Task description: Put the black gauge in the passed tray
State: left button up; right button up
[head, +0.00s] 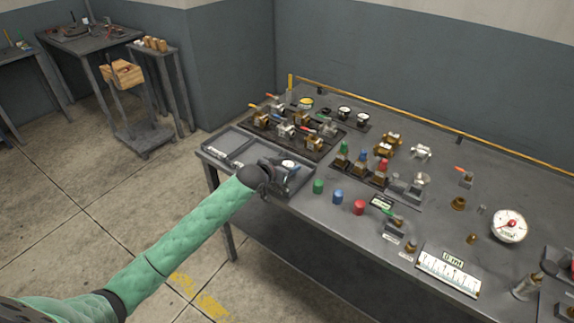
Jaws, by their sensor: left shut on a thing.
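My left gripper (275,178) reaches over the grey tray (237,148) at the table's front left corner. It is shut on a small gauge with a pale face (288,164), held over or in the right part of that tray. The fingers hide much of the gauge, and I cannot tell whether it touches the tray floor. Any tray label is too small to read. Two more dark-rimmed gauges, a left one (344,112) and a right one (363,116), sit on a dark pad at the back. My right gripper is not in view.
A dark rack of valves (290,130) stands just behind the tray. Green (318,186), blue (338,196) and red (359,207) caps stand to the right. A large white gauge (509,226) is farther right. A yellow rail (420,118) lines the back edge.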

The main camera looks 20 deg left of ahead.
pick_arm(q)
jog(key=o, duration=1)
jog(key=shift+f, duration=0.1)
jog(key=shift+o, duration=0.3)
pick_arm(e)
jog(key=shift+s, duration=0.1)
pick_arm(q)
jog(key=shift+s+a, duration=0.1)
jog(key=shift+s, duration=0.05)
jog(key=b+v, duration=0.3)
jog(key=v, duration=0.7)
jog(key=shift+s+a+r, duration=0.1)
jog(key=shift+s+r, duration=0.15)
jog(key=shift+r, duration=0.05)
jog(key=shift+s+a+r, duration=0.15)
jog(key=shift+s+r, duration=0.15)
jog(key=shift+s, duration=0.15)
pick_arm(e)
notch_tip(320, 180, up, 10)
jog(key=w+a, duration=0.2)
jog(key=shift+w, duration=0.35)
